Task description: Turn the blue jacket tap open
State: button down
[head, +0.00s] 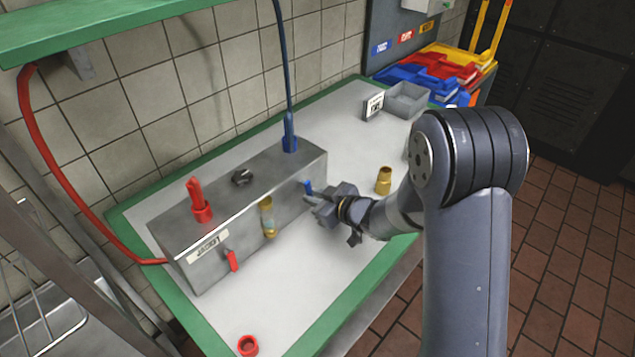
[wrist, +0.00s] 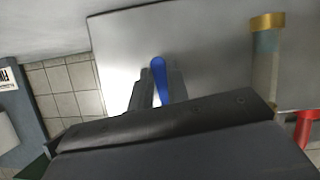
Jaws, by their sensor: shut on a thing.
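The blue jacket tap (head: 308,187) is a small blue lever on the front face of the grey metal jacket box (head: 225,225), near its right end. In the wrist view the blue lever (wrist: 158,80) stands between my two fingers. My gripper (head: 314,202) is shut on the lever, reaching it from the right. The lower part of the lever is hidden by my fingers and gripper body. In the wrist view the lever looks close to upright; its exact turn angle is hard to tell.
A red tap (head: 232,260), a brass-ended sight tube (head: 268,217) and a black knob (head: 242,177) are on the box. A brass fitting (head: 384,180) stands right of my gripper. A red ring (head: 248,345) lies at the front.

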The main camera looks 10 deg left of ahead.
jog(key=shift+s+a+m+g+p, duration=0.1)
jog(key=shift+s+m+g+p, duration=0.15)
jog(key=shift+m+p, duration=0.45)
jog(key=shift+f, duration=0.1)
jog(key=c, duration=1.4)
grip_release()
jog(key=shift+y, duration=0.3)
jog(key=shift+o, duration=0.2)
jog(key=v, duration=1)
jog(key=shift+d+r+b, duration=0.3)
jog(key=shift+b, duration=0.1)
jog(key=shift+a, duration=0.1)
